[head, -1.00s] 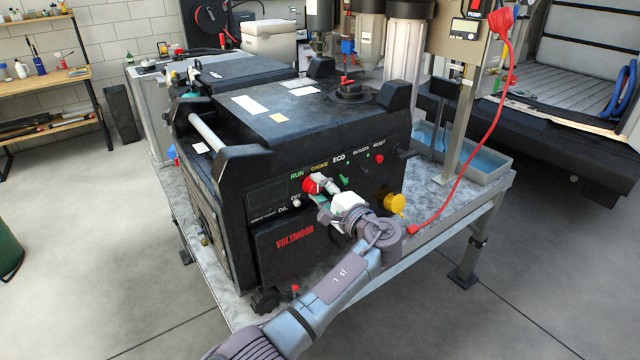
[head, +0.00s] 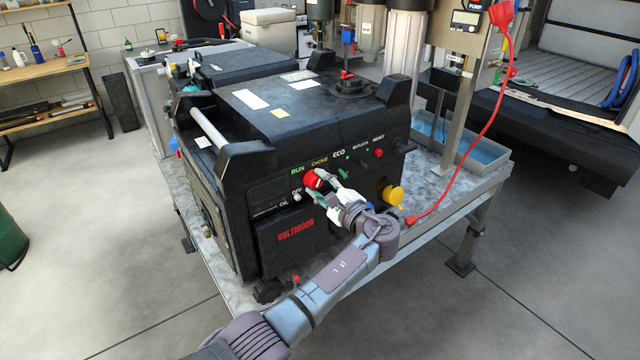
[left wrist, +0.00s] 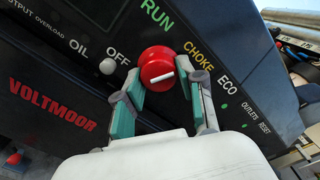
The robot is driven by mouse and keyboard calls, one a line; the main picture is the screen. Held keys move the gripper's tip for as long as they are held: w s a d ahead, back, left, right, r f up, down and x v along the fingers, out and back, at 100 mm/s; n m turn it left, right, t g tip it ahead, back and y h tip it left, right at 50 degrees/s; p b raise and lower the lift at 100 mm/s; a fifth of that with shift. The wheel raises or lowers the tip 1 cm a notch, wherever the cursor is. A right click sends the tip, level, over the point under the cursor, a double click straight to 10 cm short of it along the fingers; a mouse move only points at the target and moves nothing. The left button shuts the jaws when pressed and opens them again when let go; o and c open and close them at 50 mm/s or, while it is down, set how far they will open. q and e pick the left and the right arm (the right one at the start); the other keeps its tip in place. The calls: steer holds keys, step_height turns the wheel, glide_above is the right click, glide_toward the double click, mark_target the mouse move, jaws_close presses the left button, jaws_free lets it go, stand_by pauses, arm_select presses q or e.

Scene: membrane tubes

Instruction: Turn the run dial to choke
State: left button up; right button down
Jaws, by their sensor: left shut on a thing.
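The red run dial (head: 312,180) sits on the front panel of the black VOLTMOOR generator (head: 262,150). My left gripper (head: 323,185) is shut on the dial. In the left wrist view the dial (left wrist: 156,66) is between the two teal-padded fingertips of that gripper (left wrist: 160,88). The dial's white mark lies slanted across its lower right face and points right, roughly below the yellow CHOKE label (left wrist: 198,55). The OFF label (left wrist: 118,57) is left of the dial and the green RUN label (left wrist: 157,14) is above it. My right gripper is not in view.
A yellow cap (head: 393,196) is on the panel just right of my left gripper. A small white knob (left wrist: 107,66) is beside the dial. A red cable (head: 478,150) hangs at the right. The generator stands on a metal bench (head: 440,200).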

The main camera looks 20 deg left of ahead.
arm_select(q)
steer(key=shift+r, duration=0.2)
steer(key=o, duration=1)
steer(key=shift+o, duration=0.6)
steer(key=shift+w+a+f, duration=0.1)
steer(key=shift+f, duration=0.1)
steer(key=v, duration=0.7)
steer(key=shift+s, duration=0.2)
